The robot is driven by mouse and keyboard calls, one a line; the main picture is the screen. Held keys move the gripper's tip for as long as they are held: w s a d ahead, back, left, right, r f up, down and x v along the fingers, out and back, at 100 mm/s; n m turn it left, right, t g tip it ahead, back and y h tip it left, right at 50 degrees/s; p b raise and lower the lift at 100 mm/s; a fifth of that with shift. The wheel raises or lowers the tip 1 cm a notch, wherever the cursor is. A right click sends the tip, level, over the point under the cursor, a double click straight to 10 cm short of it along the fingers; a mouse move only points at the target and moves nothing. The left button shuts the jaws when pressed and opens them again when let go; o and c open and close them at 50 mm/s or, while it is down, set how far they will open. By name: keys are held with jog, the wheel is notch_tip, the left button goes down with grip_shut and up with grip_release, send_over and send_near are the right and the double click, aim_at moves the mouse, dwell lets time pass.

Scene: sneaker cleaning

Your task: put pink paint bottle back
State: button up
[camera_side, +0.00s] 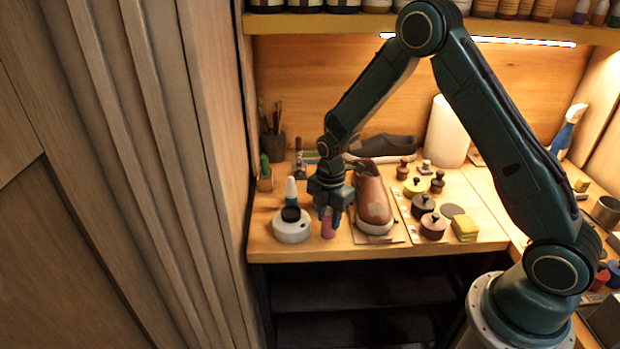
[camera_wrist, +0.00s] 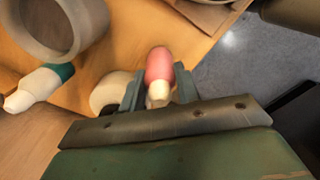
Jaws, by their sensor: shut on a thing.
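The pink paint bottle (camera_side: 328,224) is between the fingers of my gripper (camera_side: 331,208), near the front left of the bench. In the wrist view, the bottle (camera_wrist: 159,66) shows a pink body and a pale tip, held between the two fingers of my gripper (camera_wrist: 158,90). The gripper is shut on it. The bottle looks upright in the side view, and I cannot tell whether its base touches the bench. The gripper hides its upper part in the side view.
A white round base (camera_side: 291,231) with a white-and-green bottle (camera_side: 291,192) stands close on the left. A brown shoe (camera_side: 373,196) stands close on the right. The bench front edge is near.

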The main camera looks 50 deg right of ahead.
jog(key=o, duration=1)
notch_tip(320, 180, up, 12)
jog(key=shift+f, duration=0.15)
jog(key=shift+r, duration=0.3)
